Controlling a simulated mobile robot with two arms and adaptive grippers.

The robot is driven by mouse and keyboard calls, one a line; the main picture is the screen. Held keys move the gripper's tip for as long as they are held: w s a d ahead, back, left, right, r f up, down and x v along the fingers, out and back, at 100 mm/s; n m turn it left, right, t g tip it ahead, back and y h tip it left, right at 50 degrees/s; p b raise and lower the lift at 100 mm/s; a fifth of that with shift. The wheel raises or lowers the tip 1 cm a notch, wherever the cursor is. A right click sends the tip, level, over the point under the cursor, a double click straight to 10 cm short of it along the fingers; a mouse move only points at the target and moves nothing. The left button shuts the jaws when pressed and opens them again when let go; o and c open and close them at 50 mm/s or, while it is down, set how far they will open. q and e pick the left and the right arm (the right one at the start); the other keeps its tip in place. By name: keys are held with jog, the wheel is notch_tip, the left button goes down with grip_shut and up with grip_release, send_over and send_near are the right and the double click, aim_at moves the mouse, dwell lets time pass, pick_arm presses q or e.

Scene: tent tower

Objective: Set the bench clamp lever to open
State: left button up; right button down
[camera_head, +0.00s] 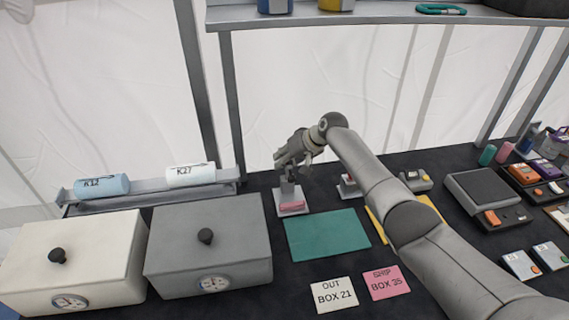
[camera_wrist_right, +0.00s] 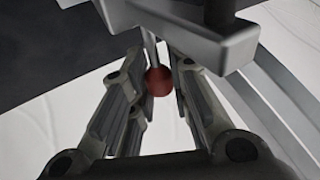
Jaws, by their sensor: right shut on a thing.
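The bench clamp (camera_head: 292,200) stands on the dark bench top, left of centre in the head view, with a grey base and a pinkish-red part low at its front. My right gripper (camera_head: 287,160) is directly above it, reaching in from the right. In the right wrist view, the lever's red ball knob (camera_wrist_right: 158,81) on a thin metal rod sits between the two fingers of my right gripper (camera_wrist_right: 152,85). The gripper is shut on the lever. In the head view the gripper hides the lever and its knob. My left gripper is not in view.
A green mat (camera_head: 327,236) lies in front of the clamp. Two lidded boxes, white (camera_head: 75,262) and grey (camera_head: 208,250), stand to the left. Another small red-and-grey device (camera_head: 347,186) is right of the clamp, partly behind my arm. A shelf (camera_head: 380,18) spans above.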

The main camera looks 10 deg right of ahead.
jog(key=shift+f+g, duration=0.1)
jog(key=shift+g, duration=0.2)
dwell(0.4)
jog(key=c, duration=1.3)
grip_release()
jog(key=shift+w, duration=0.1)
jog(key=shift+c, duration=0.2)
jog(key=v, duration=1.2)
